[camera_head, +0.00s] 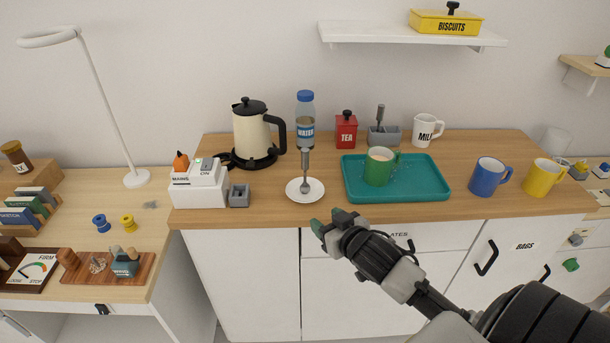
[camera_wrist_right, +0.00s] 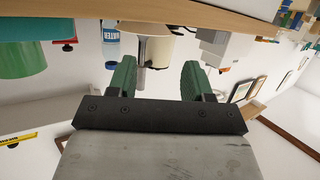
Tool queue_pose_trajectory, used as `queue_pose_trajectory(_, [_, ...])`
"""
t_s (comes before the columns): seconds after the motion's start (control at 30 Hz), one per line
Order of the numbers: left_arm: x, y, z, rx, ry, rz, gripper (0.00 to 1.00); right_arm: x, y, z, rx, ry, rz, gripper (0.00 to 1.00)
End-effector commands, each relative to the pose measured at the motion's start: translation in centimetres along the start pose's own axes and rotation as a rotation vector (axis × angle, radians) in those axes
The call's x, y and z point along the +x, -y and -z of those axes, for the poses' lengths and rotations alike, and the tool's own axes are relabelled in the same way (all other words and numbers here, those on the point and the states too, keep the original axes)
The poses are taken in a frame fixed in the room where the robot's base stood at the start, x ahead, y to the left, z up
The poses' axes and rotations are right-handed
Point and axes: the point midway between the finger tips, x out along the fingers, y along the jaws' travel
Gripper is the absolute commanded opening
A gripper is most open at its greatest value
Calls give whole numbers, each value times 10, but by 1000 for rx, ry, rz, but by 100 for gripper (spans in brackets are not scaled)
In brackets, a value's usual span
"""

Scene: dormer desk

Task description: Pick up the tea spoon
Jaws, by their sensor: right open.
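The tea spoon (camera_head: 306,166) has its bowl on a small white saucer (camera_head: 317,194) near the front of the counter. Its thick grey handle points toward the water bottle; I cannot tell whether it stands or leans. My right gripper (camera_head: 328,220), with green fingertips, is open and empty, in front of and slightly right of the saucer. In the right wrist view, which is upside down, a grey handle that looks like the spoon's (camera_wrist_right: 141,78) shows beyond and between the open fingers (camera_wrist_right: 157,72), nearer the left one. My left gripper is not in view.
The water bottle (camera_head: 305,111) stands behind the saucer. A kettle (camera_head: 252,135) is behind left, and a grey holder (camera_head: 239,196) is left. A teal tray (camera_head: 425,190) with a green mug (camera_head: 378,170) is right. The counter's front edge (camera_head: 270,218) lies just before the saucer.

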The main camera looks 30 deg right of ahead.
Motion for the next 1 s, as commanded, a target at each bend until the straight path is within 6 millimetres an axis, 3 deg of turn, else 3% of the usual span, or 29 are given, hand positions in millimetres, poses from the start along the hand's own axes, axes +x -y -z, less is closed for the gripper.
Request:
queue_pose_trajectory(0.03, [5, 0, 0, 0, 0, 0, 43, 0, -3, 25, -3, -77, 16, 50])
queue_pose_trajectory(0.1, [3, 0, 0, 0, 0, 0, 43, 4, -13, 47, 7, -151, 33, 50])
queue_pose_trajectory(0.3, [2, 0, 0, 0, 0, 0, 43, 12, -29, 82, 21, -280, 75, 50])
queue_pose_trajectory(0.7, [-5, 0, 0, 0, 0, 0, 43, 58, -29, 102, 26, -303, 84, 50])
queue_pose_trajectory(1.0, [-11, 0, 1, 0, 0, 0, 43, 81, -31, 110, 24, -301, 82, 50])
